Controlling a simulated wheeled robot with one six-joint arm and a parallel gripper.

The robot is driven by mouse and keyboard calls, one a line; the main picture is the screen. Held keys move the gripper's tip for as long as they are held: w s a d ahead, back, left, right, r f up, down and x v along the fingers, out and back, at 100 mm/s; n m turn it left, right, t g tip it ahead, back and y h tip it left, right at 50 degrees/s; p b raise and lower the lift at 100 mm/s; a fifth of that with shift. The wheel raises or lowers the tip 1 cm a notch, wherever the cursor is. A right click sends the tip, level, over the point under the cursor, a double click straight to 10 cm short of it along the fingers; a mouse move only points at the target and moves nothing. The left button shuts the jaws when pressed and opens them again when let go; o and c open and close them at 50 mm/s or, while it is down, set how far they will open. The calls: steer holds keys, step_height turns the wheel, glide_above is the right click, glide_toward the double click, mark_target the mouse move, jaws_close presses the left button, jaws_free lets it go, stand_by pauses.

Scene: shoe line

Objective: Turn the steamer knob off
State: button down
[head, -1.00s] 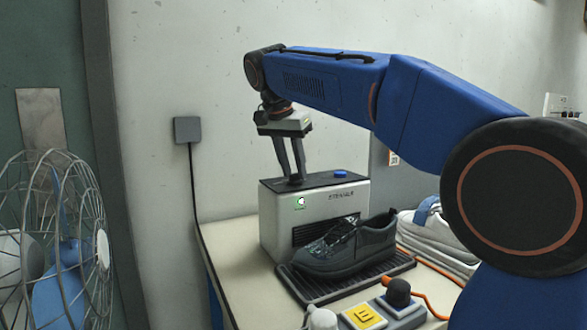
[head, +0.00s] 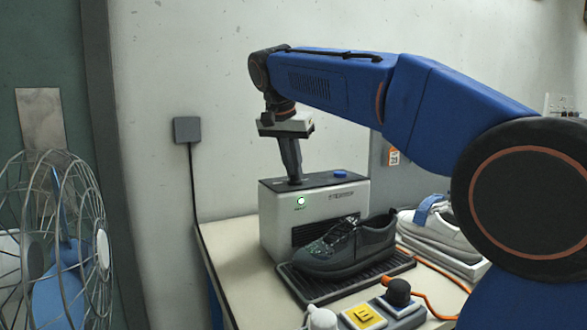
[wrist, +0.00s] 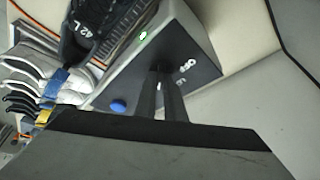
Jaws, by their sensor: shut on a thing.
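The steamer (head: 280,224) is a light grey box with a dark top, standing on the table against the wall. A green light (head: 301,202) glows on its front, and it also shows in the wrist view (wrist: 144,36). My gripper (head: 294,181) points down and is shut on the knob at the left part of the steamer's top. The fingers hide most of the knob. In the wrist view the fingertips (wrist: 163,70) meet the dark top beside small white marks (wrist: 187,67). A blue button (wrist: 118,106) sits apart from the fingers on the same top.
A dark shoe (head: 345,247) rests on a black grate in front of the steamer. White shoes (head: 440,232) stand to its right. A yellow button (head: 364,317) and a black knob (head: 398,291) are at the table's front. A caged fan (head: 55,250) stands at left.

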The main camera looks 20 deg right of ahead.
steer(key=n, duration=0.2)
steer(key=n+y, duration=0.1)
steer(key=n, duration=0.1)
steer(key=n+t+y, duration=0.1)
steer(key=n, duration=0.1)
steer(key=shift+s+d, duration=0.1)
steer(key=shift+d, duration=0.15)
steer(key=n+y, duration=0.1)
steer(key=n, duration=0.2)
steer(key=n+y, duration=0.1)
steer(key=n, duration=0.2)
steer(key=shift+d+y, duration=0.2)
steer(key=shift+y, duration=0.1)
steer(key=n+y, duration=0.1)
steer(key=n, duration=0.2)
steer(key=n+g+y, duration=0.1)
steer(key=n, duration=0.1)
steer(key=shift+w+d+n, duration=0.1)
steer(key=shift+w+n, duration=0.1)
steer(key=shift+n, duration=0.2)
steer(key=n+g, duration=0.1)
steer(key=n, duration=0.3)
steer(key=shift+w+n+g+y, duration=0.1)
steer(key=shift+n+g+y, duration=0.3)
steer(key=c, duration=1.8)
jaws_free()
steer(key=shift+c, duration=0.2)
steer(key=shift+d, duration=0.1)
